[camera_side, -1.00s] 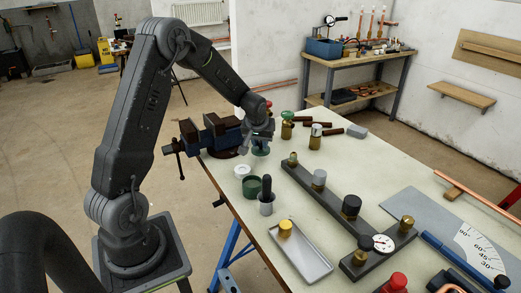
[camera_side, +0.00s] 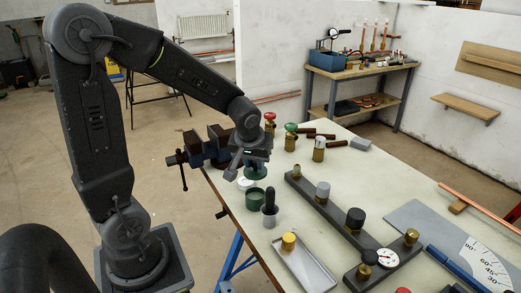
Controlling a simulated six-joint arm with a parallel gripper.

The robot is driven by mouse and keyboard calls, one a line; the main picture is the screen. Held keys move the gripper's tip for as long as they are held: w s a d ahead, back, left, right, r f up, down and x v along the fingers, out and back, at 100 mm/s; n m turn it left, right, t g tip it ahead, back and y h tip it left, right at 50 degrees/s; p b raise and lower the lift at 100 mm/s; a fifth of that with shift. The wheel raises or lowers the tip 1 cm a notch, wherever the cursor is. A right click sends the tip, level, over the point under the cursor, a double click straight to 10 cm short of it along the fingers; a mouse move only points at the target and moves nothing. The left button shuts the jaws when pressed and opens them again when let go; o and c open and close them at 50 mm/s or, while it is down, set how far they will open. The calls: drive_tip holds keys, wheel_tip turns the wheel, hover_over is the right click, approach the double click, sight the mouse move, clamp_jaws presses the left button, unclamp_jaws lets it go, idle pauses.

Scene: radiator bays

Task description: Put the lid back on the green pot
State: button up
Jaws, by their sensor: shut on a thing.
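My gripper (camera_side: 254,162) is shut on a green lid (camera_side: 256,171), seen just under the jaws. The lid hangs a little behind and above the green pot (camera_side: 255,202), apart from it. The green pot stands open on the bench near its left edge, and its dark inside shows. The jaws hide part of the lid.
A white round piece (camera_side: 245,184) sits just behind the pot. A grey cup (camera_side: 269,219) with a black-handled tool stands in front. A blue vise (camera_side: 212,150) is close behind my gripper. A grey tray (camera_side: 302,262) and a dark valve bar (camera_side: 326,208) lie to the right.

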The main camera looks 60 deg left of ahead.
sight(253, 175)
drive_tip(key=shift+s+d+f, duration=0.1)
drive_tip(key=shift+f, duration=3.1)
drive_tip(key=shift+f, duration=0.15)
drive_tip(key=o, duration=1.5)
drive_tip(key=shift+c, duration=0.2)
drive_tip(key=shift+r, duration=3.55)
drive_tip(key=shift+c, duration=0.2)
clamp_jaws()
